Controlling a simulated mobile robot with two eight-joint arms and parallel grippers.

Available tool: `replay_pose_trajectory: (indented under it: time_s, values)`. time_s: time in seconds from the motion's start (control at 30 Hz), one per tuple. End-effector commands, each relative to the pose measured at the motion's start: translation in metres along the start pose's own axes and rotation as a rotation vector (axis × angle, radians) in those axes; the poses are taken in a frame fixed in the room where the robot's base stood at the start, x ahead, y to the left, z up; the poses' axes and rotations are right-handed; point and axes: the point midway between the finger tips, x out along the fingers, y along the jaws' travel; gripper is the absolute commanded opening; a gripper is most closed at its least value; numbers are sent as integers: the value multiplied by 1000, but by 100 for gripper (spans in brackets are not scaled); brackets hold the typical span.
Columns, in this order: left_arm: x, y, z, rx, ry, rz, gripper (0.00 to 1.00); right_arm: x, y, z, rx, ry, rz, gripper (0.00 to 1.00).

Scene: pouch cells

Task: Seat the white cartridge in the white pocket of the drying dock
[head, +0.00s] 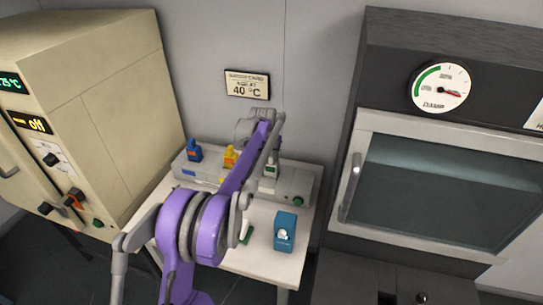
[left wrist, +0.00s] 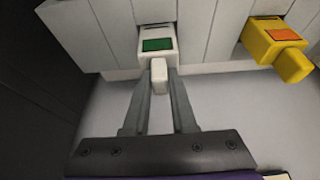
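The white cartridge (left wrist: 157,32) with a green label sits at a slot in the front of the pale drying dock (left wrist: 105,28); how deep it sits is hard to judge. In the head view the white cartridge (head: 271,169) is right of the yellow and blue ones on the drying dock (head: 300,184). My left gripper (left wrist: 160,76) has its fingers on both sides of the cartridge's white grip tab, seemingly closed against it. In the head view my left gripper is mostly hidden by its purple arm. My right gripper is not in view.
A yellow cartridge (left wrist: 268,40) with an orange label stands in the dock beside the white one; a blue cartridge (head: 195,151) stands further left. A teal holder (head: 285,232) is on the table's front right. A beige oven (head: 90,110) stands left, a dark cabinet (head: 390,80) right.

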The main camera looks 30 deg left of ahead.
Motion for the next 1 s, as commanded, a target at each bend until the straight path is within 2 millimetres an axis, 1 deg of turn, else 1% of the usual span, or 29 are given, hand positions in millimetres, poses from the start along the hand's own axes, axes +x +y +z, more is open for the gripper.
replay_pose_trajectory:
  time_s: [0.03,0.13,0.4,0.53,0.67,0.9,1.0]
  values:
    - [0,0,0,0,0,0,35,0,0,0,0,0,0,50]
    - [0,0,0,0,0,0,52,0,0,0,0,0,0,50]
    - [-1,0,0,0,0,0,52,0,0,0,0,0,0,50]
    - [-9,0,-1,0,0,0,52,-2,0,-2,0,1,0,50]
    - [-30,0,-1,0,0,0,52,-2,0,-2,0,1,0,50]
    - [-83,0,-1,-1,0,0,52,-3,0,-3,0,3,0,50]
    - [-100,0,-1,-1,0,0,52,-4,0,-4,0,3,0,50]
